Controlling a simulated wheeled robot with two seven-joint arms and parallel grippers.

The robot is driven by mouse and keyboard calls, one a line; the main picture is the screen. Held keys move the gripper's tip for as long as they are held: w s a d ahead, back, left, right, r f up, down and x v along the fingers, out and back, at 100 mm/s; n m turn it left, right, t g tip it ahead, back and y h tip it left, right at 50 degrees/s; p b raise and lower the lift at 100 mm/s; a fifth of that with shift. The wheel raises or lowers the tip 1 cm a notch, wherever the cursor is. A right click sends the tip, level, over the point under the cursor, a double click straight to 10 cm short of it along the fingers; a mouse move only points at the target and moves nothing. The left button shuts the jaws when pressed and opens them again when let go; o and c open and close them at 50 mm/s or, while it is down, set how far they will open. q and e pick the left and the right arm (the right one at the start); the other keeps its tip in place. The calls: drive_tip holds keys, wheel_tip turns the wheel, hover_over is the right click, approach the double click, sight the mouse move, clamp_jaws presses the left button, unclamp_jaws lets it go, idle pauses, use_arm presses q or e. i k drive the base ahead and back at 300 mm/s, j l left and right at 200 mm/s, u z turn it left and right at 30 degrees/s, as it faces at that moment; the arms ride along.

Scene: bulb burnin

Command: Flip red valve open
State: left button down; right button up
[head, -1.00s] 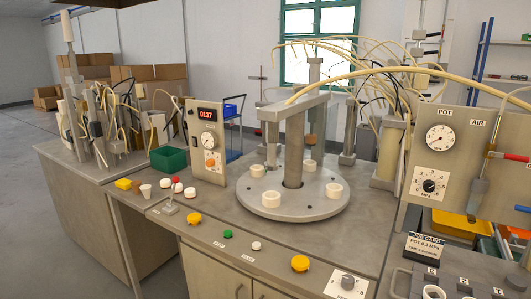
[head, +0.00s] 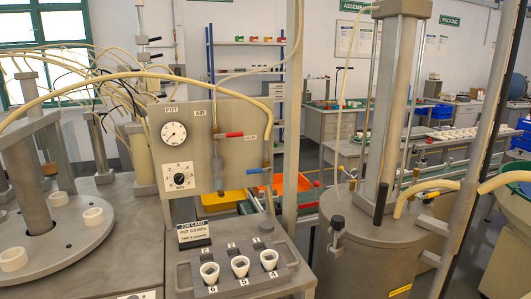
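The red valve handle (head: 234,135) is on the panel (head: 246,112) in the middle of the head view. It lies about level and points right from the fitting on the vertical tube (head: 217,150), under the AIR label. A blue valve handle (head: 258,170) sits lower right of it on another tube, near a second label. The POT gauge (head: 173,133) and a dial (head: 179,178) are on the panel's left side. Neither of my grippers is in view.
A job card (head: 194,232) and a rack (head: 238,262) with several white cups stand before the panel. A grey post (head: 292,120) rises right of the panel, with a large metal tank (head: 368,250) beyond. A round turntable (head: 70,235) is at left.

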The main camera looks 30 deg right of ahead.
sight(237, 134)
drive_tip(key=z, duration=0.7)
drive_tip(key=i+j+z, duration=0.1)
drive_tip(key=i, duration=0.2)
drive_tip(key=i+j+z, duration=0.15)
drive_tip(key=i+j, duration=0.05)
drive_tip(key=i, duration=0.05)
